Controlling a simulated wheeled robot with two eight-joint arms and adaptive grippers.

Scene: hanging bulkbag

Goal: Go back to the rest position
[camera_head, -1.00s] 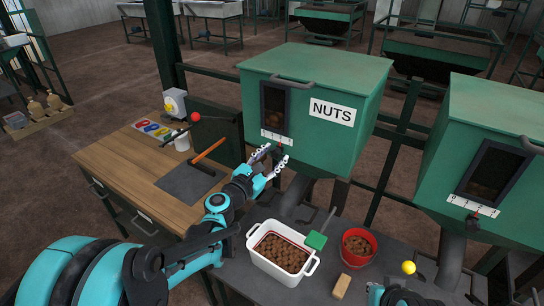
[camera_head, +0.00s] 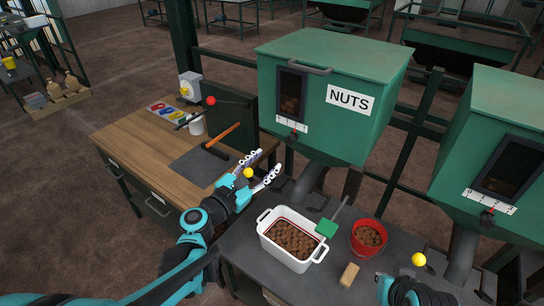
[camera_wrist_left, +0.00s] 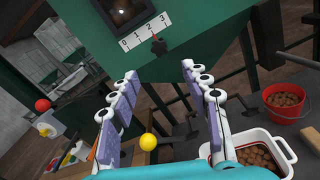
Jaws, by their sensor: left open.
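My left gripper (camera_head: 262,172) is open and empty, in front of the green hopper marked NUTS (camera_head: 325,90) and above the edge of the wooden bench. In the left wrist view its two fingers (camera_wrist_left: 157,105) are spread apart, with the hopper's number scale (camera_wrist_left: 146,32) beyond them. Of my right arm, only a teal and black part (camera_head: 405,290) shows at the bottom right edge of the head view; its fingers cannot be made out.
A white tub of nuts (camera_head: 265,238), a red bucket (camera_head: 368,238), a green scoop (camera_head: 327,228) and a tan block (camera_head: 349,274) are on the dark table. A hammer (camera_head: 222,138) lies on the wooden bench (camera_head: 135,140). A second green hopper (camera_head: 500,140) stands at right.

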